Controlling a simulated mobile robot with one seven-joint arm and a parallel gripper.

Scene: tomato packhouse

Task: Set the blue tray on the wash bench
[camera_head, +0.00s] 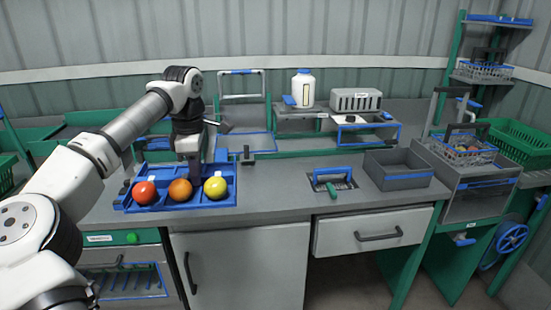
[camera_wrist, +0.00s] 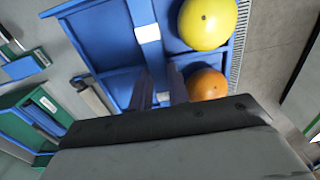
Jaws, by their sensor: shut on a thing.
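The blue tray (camera_head: 180,208) is at the left end of the grey worktop, seemingly resting level on it. A red tomato (camera_head: 145,193), an orange one (camera_head: 180,190) and a yellow one (camera_head: 215,187) sit along its front side. My gripper (camera_head: 195,172) points down over the tray's middle, behind the fruit. In the wrist view its fingers (camera_wrist: 158,88) are shut at the tray's central divider (camera_wrist: 148,33), between the compartments; the fingertip contact is partly hidden. I cannot tell for certain which surface is the wash bench.
Right of the tray the grey worktop (camera_head: 275,185) has free room. A white jug (camera_head: 303,88) stands on a back shelf.

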